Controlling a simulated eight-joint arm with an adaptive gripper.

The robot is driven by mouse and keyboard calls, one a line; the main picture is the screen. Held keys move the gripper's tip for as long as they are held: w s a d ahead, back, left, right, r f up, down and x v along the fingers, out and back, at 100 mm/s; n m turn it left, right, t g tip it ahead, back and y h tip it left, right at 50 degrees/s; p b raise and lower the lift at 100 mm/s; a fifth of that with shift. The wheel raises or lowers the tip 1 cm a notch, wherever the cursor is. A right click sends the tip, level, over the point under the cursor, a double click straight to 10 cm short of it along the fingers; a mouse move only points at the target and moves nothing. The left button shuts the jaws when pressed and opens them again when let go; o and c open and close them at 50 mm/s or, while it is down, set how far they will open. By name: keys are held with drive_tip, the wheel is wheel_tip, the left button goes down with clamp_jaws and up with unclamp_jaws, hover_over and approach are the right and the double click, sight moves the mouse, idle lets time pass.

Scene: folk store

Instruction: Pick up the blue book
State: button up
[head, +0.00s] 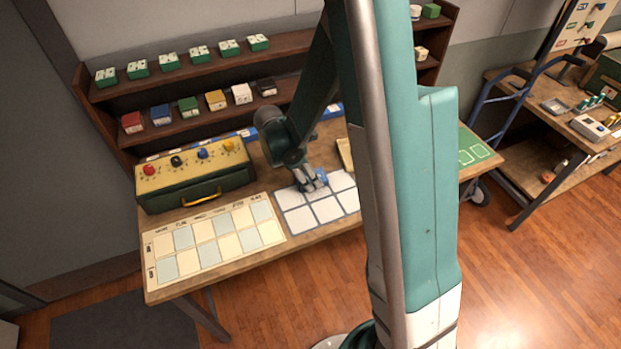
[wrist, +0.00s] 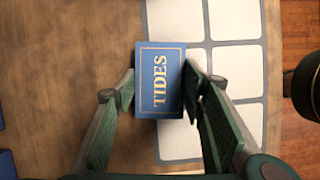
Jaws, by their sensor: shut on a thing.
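The blue book (wrist: 160,80) has a gold frame and the word TIDES on its cover. In the wrist view it sits between the two fingers of my gripper (wrist: 160,82), which is shut on its two long sides. The book overlaps the edge between bare wood and a white-celled mat (wrist: 235,73). I cannot tell whether the book touches the surface.
A green box with coloured knobs (head: 195,178) stands at the table's back left. A labelled grid board (head: 215,240) lies in front of it. Shelves (head: 190,93) with small boxes stand behind. Other blue things (wrist: 5,165) show at the wrist view's left edge.

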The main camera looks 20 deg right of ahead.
drive_tip(key=shift+w+r+p, duration=0.1)
drive_tip(key=shift+w+p, duration=0.15)
drive_tip(key=shift+p, duration=0.15)
drive_tip(key=shift+r, duration=0.15)
wheel_tip(320, 180, up, 10)
drive_tip(key=shift+p, duration=0.45)
drive_tip(key=shift+s, duration=0.1)
